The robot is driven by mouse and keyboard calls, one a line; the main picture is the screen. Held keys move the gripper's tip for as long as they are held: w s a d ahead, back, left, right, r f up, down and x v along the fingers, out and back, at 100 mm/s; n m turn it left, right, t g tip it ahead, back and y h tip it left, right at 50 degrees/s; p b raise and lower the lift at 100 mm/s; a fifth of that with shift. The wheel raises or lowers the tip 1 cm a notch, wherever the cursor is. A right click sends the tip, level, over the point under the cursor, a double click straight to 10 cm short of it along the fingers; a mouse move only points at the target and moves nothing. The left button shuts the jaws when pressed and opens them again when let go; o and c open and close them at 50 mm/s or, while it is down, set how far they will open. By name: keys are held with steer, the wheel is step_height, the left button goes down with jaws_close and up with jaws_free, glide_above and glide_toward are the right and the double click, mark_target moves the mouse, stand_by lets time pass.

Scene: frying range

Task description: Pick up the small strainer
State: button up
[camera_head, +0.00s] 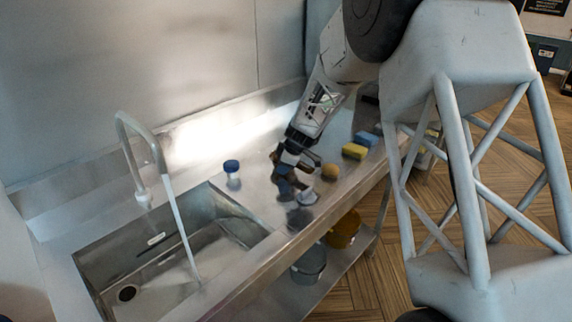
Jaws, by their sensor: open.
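My gripper (286,182) reaches down over the steel counter (262,193), to the right of the sink. Its dark fingers are open. A small whitish, bowl-like piece (308,197) sits right by the fingertips, and a dark round shape (300,217) lies just in front of it near the counter's edge. One of these may be the small strainer, but they are too small and blurred to tell. I cannot tell whether the fingers touch either one.
A blue-capped jar (232,172) stands left of my gripper. An orange-brown round item (330,171), a yellow sponge (354,151) and a blue sponge (366,138) lie to its right. The sink (120,255) with its tall faucet (128,135) is at left. Pots (310,264) sit below.

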steer(key=shift+a+f, duration=0.1)
steer(key=shift+f, duration=0.1)
stand_by(0.5)
jaws_close()
